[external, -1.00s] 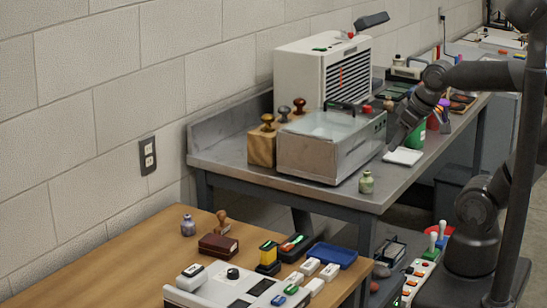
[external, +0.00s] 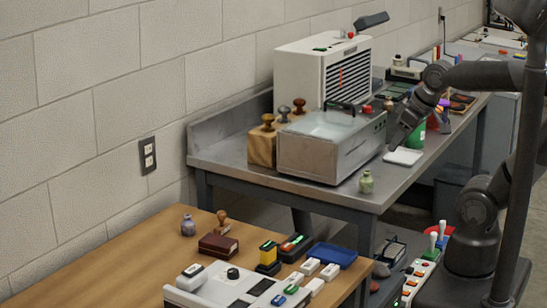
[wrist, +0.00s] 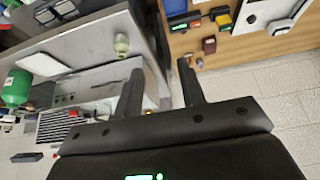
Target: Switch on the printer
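I cannot tell for certain which machine is the printer. A white vented box (external: 300,75) with a green and a red control on top stands at the back of the metal bench.
A small green bottle (external: 366,182) stands at the bench's front edge. A white pad (external: 403,156) and a green container (external: 433,120) are near my gripper. A wooden desk (external: 110,262) holds a control panel, stamps and a blue tray (external: 332,255).

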